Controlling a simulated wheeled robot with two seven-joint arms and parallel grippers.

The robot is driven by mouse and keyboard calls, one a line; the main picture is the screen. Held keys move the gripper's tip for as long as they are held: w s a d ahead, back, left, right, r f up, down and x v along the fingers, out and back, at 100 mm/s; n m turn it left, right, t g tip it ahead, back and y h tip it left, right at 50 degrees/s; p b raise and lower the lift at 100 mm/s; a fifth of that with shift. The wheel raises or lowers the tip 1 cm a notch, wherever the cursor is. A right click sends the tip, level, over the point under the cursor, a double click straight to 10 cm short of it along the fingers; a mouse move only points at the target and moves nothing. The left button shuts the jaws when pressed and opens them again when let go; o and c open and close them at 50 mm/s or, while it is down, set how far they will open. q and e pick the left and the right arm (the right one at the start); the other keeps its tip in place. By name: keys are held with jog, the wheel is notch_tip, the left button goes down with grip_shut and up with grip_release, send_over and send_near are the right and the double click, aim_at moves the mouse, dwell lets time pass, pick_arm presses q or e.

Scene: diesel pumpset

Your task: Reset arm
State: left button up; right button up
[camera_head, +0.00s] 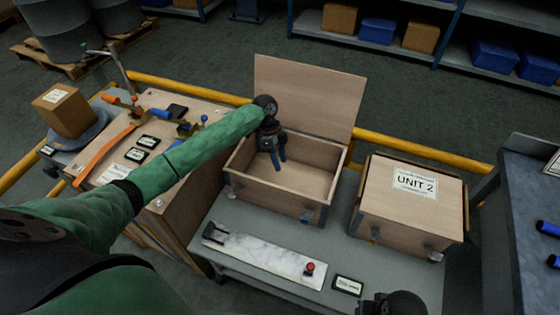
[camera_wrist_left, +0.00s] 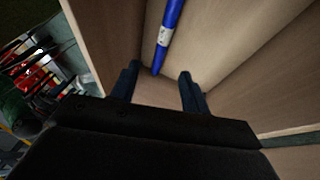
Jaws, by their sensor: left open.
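My left arm, in a green sleeve, reaches in from the left in the head view. My left gripper (camera_head: 278,160) points down into the open wooden box (camera_head: 275,197), inside its walls. Its two dark blue fingers are apart with nothing between them in the head view. In the left wrist view the left gripper (camera_wrist_left: 158,76) is open. A blue rod-like object with a white label (camera_wrist_left: 164,36) lies in the box just beyond the fingertips; I cannot tell whether it touches them.
The box's raised lid (camera_head: 308,98) stands behind my left wrist. A closed crate marked UNIT 2 (camera_head: 408,205) is to the right. A pale plate with a red button (camera_head: 265,257) lies in front. A wooden cabinet with levers (camera_head: 150,150) is beneath my left forearm. A yellow rail (camera_head: 385,142) runs behind.

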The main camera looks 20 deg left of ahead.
dwell(0.4)
pick_arm(q)
jog(key=w+d+r+n+t+y, duration=0.1)
jog(key=w+r+n+t+y, duration=0.15)
jog(key=r+n, duration=0.2)
jog(key=w+d+r+n+t+y, duration=0.1)
jog(key=w+r+n+t, duration=0.1)
jog(key=r+n+t, duration=0.3)
jog(key=s+d+r+n+t, duration=0.2)
jog(key=s+d+r, duration=0.15)
jog(key=s, duration=0.35)
jog(key=s+f+n+g, duration=0.1)
jog(key=s+f, duration=0.4)
jog(key=s, duration=0.7)
jog(key=s+d+f+n+g, duration=0.1)
jog(key=s+f, duration=0.4)
jog(key=s, duration=0.7)
jog(key=s+f+n+g, duration=0.2)
jog(key=s+f, duration=0.3)
jog(key=s, duration=0.7)
jog(key=shift+d+f, duration=0.2)
jog(key=shift+f, duration=0.05)
